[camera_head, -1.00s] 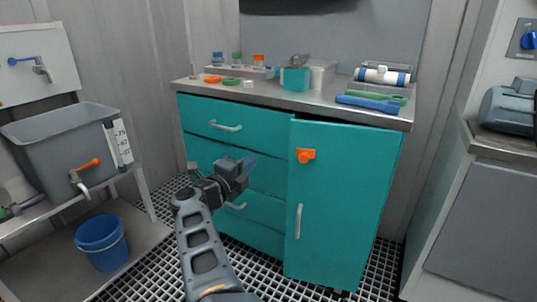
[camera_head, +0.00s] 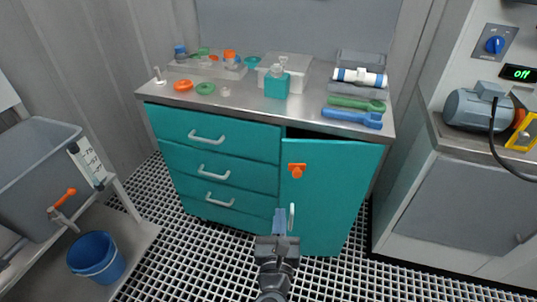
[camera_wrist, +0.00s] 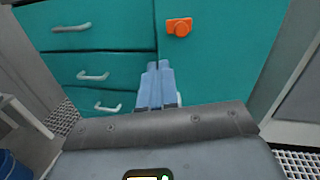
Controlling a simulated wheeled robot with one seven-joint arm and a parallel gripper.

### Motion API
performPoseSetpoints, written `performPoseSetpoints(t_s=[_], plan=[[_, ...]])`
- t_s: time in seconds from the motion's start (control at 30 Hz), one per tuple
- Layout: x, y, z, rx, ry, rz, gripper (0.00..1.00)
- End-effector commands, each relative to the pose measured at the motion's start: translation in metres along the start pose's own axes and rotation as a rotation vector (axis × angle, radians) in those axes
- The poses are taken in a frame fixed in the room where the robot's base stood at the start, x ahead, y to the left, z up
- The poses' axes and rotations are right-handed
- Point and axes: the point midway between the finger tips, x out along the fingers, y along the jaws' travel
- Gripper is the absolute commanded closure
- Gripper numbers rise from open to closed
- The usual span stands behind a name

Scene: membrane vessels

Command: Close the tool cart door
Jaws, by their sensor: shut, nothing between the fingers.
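The teal tool cart door (camera_head: 335,190) is on the right of the cart's front. A dark gap shows above its upper left part, so it stands ajar. It has an orange latch (camera_head: 297,170) near its upper left edge and a pale handle (camera_head: 291,216) below. My gripper (camera_head: 279,212) is shut and empty, in front of the door's lower left edge, just left of the handle. In the wrist view, the blue fingers (camera_wrist: 157,68) point at the door's left edge, below the orange latch (camera_wrist: 179,27), and hide most of the handle. I cannot tell whether they touch the door.
Teal drawers (camera_head: 215,170) with pale handles are left of the door. The steel cart top (camera_head: 240,110) holds bottles, rings and tools. A blue bucket (camera_head: 96,258) and grey tank (camera_head: 35,170) stand left; a grey cabinet (camera_head: 450,205) stands right. Grating floor (camera_head: 185,255) is clear in front.

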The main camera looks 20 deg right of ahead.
Motion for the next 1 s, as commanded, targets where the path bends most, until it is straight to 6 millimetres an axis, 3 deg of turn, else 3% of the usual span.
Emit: performPoseSetpoints(t_s=[0.03, 0.17, 0.33, 1.0], plan=[[-0.005, -0.009, 0.009, 0.034, 0.001, 0.012, 1.0], [-0.011, -0.017, 0.012, 0.094, 0.003, 0.026, 1.0], [-0.001, -0.018, 0.011, 0.108, 0.003, 0.027, 1.0], [0.111, -0.014, 0.008, 0.107, 0.006, 0.025, 1.0]])
